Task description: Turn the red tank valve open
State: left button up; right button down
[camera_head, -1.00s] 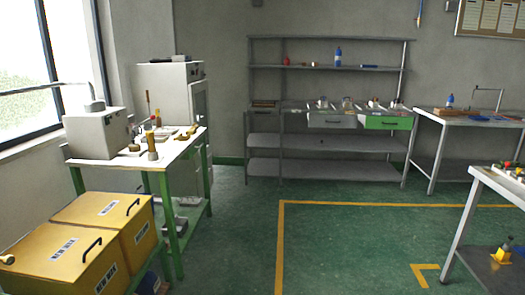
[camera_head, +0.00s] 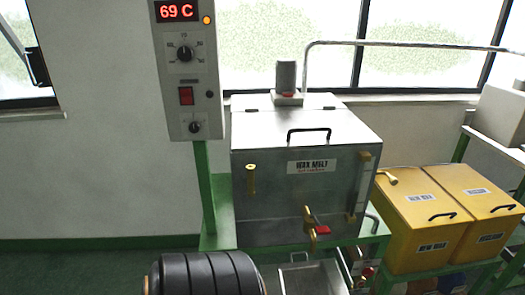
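The wax melt tank (camera_head: 290,180) is a grey metal box with a black lid handle and a "WAX MELT" label. It stands on a green frame in the middle of the head view. The red tank valve handle (camera_head: 322,230) is low on its front, beside a brass valve body (camera_head: 310,236). The red handle points to the right and looks about level. Neither of my grippers can be made out in the view, and nothing touches the valve.
A control box (camera_head: 188,75) reading 69 C stands left of the tank. A metal tray (camera_head: 310,277) sits below the valve. Yellow boxes (camera_head: 425,225) stand to the right. A black ribbed cylinder (camera_head: 205,274) is in the near foreground. Green floor (camera_head: 70,270) shows at lower left.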

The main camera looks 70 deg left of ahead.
aim_at(368, 273)
jog(key=k+j+u, duration=0.2)
jog(key=k+u, duration=0.2)
jog(key=k+j+u, duration=0.2)
jog(key=u, duration=0.25)
jog(key=k+j, duration=0.2)
jog(key=j, duration=0.15)
jog(key=k+j+u, duration=0.1)
jog(key=k+j, duration=0.35)
jog(key=j, duration=0.3)
jog(key=k+j, duration=0.2)
jog(key=j, duration=0.2)
jog(key=k+j+u, duration=0.1)
jog(key=k+j, duration=0.15)
jog(key=i+l+z, duration=0.75)
jog(key=i+z, duration=0.6)
jog(key=i, duration=0.15)
jog(key=i+l+u, duration=0.1)
jog(key=i, duration=0.35)
jog(key=i+l+u, duration=0.15)
jog(key=i, duration=0.3)
jog(key=i+l+u, duration=0.1)
jog(key=i, duration=0.35)
